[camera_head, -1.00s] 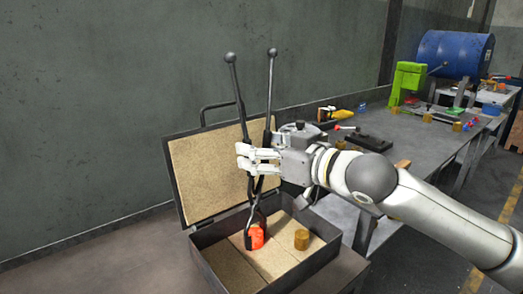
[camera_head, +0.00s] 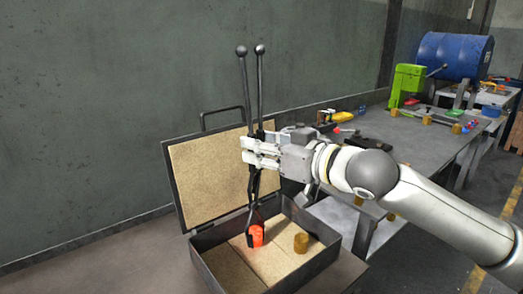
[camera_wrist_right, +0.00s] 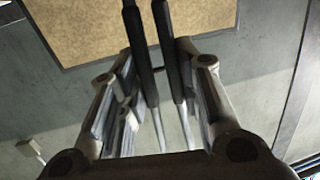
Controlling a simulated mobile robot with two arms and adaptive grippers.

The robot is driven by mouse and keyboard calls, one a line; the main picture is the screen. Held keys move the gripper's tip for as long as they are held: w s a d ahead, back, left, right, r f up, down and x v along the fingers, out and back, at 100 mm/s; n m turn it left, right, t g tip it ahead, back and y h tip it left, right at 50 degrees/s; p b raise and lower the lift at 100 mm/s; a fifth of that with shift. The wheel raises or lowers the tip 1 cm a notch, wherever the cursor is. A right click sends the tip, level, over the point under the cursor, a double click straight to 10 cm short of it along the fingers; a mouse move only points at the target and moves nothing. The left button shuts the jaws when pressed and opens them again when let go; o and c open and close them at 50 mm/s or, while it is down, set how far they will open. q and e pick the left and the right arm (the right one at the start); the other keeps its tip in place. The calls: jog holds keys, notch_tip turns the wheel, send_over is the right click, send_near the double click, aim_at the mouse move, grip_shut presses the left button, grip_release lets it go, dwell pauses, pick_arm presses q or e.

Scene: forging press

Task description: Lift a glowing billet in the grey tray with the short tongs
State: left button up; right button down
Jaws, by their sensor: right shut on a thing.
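The short tongs (camera_head: 247,95) stand nearly upright, dark, with ball-ended handles close together. My right gripper (camera_head: 256,153) is shut on the tong handles at mid-length; the right wrist view shows both handles (camera_wrist_right: 158,60) between its fingers. The tong jaws (camera_head: 250,222) point down at the glowing orange-red billet (camera_head: 257,236) and touch or flank it. The billet is inside the open grey tray (camera_head: 222,272); I cannot tell whether it is clear of the tray floor. My left gripper is not in view.
A dull brown billet (camera_head: 301,243) stands in the tray to the right. The tray's lid (camera_head: 215,180) is open behind the tongs. A grey workbench (camera_head: 430,145) with a green machine (camera_head: 407,82) is at right, with a blue drum (camera_head: 455,55) behind.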

pick_arm(q)
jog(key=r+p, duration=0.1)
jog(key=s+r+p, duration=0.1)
jog(key=p, duration=0.1)
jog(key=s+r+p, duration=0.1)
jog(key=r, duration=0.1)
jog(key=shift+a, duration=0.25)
pick_arm(e)
notch_tip(320, 180, up, 10)
jog(key=shift+f, duration=0.15)
dwell(0.4)
pick_arm(q)
jog(key=shift+p, duration=0.3)
pick_arm(e)
jog(key=shift+r, duration=0.55)
